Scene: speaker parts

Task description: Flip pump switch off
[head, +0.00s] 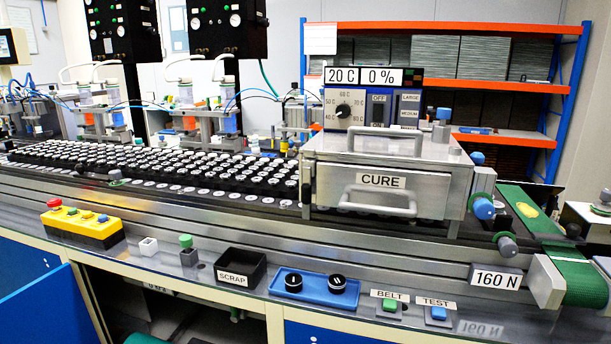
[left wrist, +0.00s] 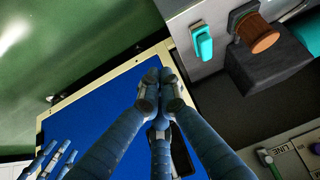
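I cannot make out a switch labelled pump in either view. In the left wrist view a teal lever or switch (left wrist: 202,42) sits on a light grey panel at the upper right, beside a copper-coloured spool-shaped part (left wrist: 259,34). My left gripper (left wrist: 160,78) shows large in the left wrist view. Its blue fingers come together at the tips with nothing between them, in front of a blue panel and apart from the teal part. Blue fingers at the lower left of that view look like my right gripper (left wrist: 62,147), with tips apart and empty. Neither gripper is in the head view.
A CURE oven (head: 384,190) stands on the line beside many dark parts in rows. A yellow button box (head: 82,224), a SCRAP bin (head: 240,268), a blue tray with two black knobs (head: 314,289) and BELT (head: 390,303) and TEST (head: 438,314) buttons line the front ledge.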

